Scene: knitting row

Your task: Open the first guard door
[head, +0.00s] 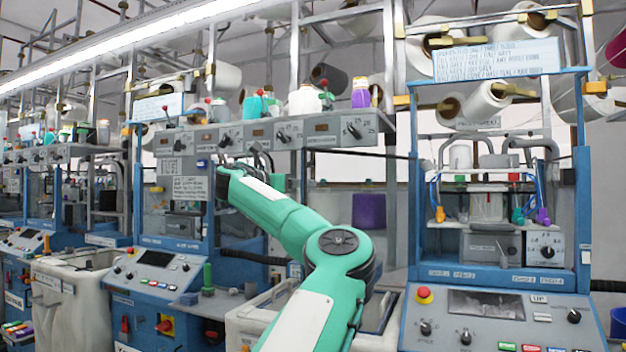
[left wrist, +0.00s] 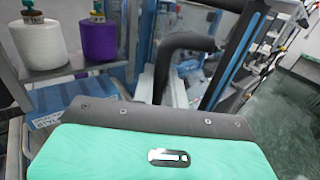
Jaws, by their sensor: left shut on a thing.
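My left arm reaches across the head view to the blue-framed machine at left of centre. My left gripper (head: 222,183) is at the right upright of that frame, beside the guard door (head: 172,205) with its clear panel and white notice. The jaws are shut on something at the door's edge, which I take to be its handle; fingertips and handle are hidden. In the left wrist view, my green and dark grey gripper housing fills the bottom, with a blue frame upright (left wrist: 235,55) beyond it. The door's opening angle cannot be told. My right gripper is not in view.
A control panel (head: 155,272) juts out below the guard, beside a pale bin (head: 70,285). A second blue machine (head: 498,270) stands at right. A dark curved tube (left wrist: 178,50) rises close to my gripper. White and purple cones (left wrist: 98,40) stand on a shelf.

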